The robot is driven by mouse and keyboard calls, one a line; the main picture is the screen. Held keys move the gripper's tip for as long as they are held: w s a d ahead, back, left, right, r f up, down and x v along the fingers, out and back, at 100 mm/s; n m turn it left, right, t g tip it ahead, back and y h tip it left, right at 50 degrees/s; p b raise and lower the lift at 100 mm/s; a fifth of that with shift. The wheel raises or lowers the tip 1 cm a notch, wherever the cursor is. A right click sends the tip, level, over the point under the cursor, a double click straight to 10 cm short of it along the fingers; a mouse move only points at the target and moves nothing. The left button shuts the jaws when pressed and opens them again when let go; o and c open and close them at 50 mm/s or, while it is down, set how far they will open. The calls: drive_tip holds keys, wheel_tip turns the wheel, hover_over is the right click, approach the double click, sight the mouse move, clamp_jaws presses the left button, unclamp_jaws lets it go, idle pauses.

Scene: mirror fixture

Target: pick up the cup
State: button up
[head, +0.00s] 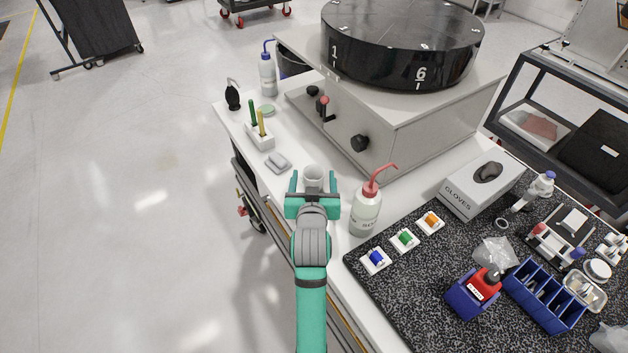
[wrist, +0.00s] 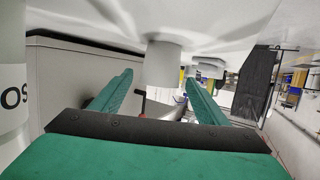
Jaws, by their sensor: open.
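The cup (head: 313,174) is small and light grey-white and stands on the white bench top near its front-left edge. My gripper (head: 313,182) is open, with a teal finger on each side of the cup. In the wrist view, which looks upside down, the cup (wrist: 162,64) hangs from the top between the two fingertips of my gripper (wrist: 159,80). Gaps show on both sides, so the fingers do not appear to touch it. The cup's lower part is partly hidden by my gripper in the head view.
A red-capped wash bottle (head: 366,210) stands close to the right of my gripper. A grey sponge-like block (head: 278,162) and a holder with green and yellow tools (head: 260,137) lie further back. The grey machine (head: 400,125) stands behind. A speckled mat (head: 400,290) with parts lies right.

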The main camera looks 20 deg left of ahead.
drive_tip(key=shift+w, duration=0.25)
drive_tip(key=c, duration=1.1)
